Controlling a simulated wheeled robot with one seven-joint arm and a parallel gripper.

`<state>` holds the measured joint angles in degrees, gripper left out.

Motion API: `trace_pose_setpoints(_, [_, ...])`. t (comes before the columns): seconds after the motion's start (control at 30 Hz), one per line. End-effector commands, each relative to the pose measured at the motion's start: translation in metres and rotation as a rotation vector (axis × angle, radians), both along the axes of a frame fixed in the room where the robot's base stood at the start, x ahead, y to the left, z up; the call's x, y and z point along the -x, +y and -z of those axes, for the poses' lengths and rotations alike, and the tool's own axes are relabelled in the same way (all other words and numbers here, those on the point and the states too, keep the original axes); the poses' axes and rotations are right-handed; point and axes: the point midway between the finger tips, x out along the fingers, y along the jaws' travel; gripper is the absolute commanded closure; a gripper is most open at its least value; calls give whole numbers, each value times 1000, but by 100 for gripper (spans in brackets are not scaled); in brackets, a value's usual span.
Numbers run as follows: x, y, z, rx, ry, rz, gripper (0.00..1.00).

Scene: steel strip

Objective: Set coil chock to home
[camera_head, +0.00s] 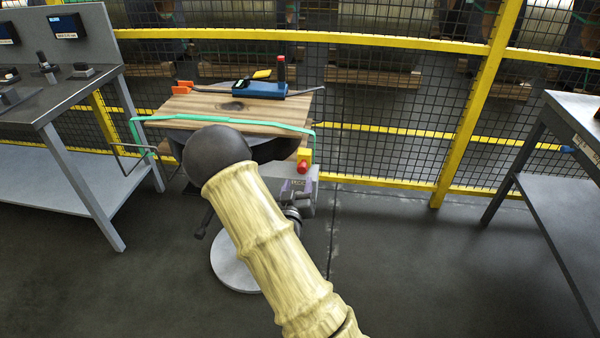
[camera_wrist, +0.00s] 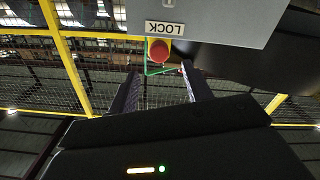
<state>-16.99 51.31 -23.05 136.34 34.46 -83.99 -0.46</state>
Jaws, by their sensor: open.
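No thing in view is labelled as the coil chock. A small orange block (camera_head: 182,87) lies at the left end of a wooden board, and I cannot tell whether it is the chock. A red knob on a yellow block (camera_head: 303,160) is at the board's front right corner. In the wrist view, the red knob (camera_wrist: 159,50) stands beside a grey panel (camera_wrist: 200,14) marked LOCK, seen upside down. My gripper (camera_wrist: 160,72) is open, with empty space between its two dark fingers. The knob appears beyond the fingertips, apart from them. My arm hides much of the stand in the head view.
The wooden board (camera_head: 220,108) carries a blue tool (camera_head: 258,90) and a green strap (camera_head: 225,122). Workbenches stand left (camera_head: 90,90) and right (camera_head: 575,120). A yellow-railed mesh fence (camera_head: 400,42) runs behind. The floor (camera_head: 410,260) between the stand and right bench is clear.

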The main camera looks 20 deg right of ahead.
Motion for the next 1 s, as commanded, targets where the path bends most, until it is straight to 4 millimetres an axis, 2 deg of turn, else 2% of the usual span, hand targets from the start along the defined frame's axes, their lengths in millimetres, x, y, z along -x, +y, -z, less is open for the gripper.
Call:
trace_pose_setpoints(0.2, [-32, -23, 0, 1, -1, 2, 50])
trace_pose_setpoints(0.4, [-53, -36, 0, 1, -1, 0, 50])
trace_pose_setpoints(0.77, [-58, -39, 0, 0, 1, -2, 50])
trace_pose_setpoints(1.0, [-58, -38, 0, 0, 1, -2, 98])
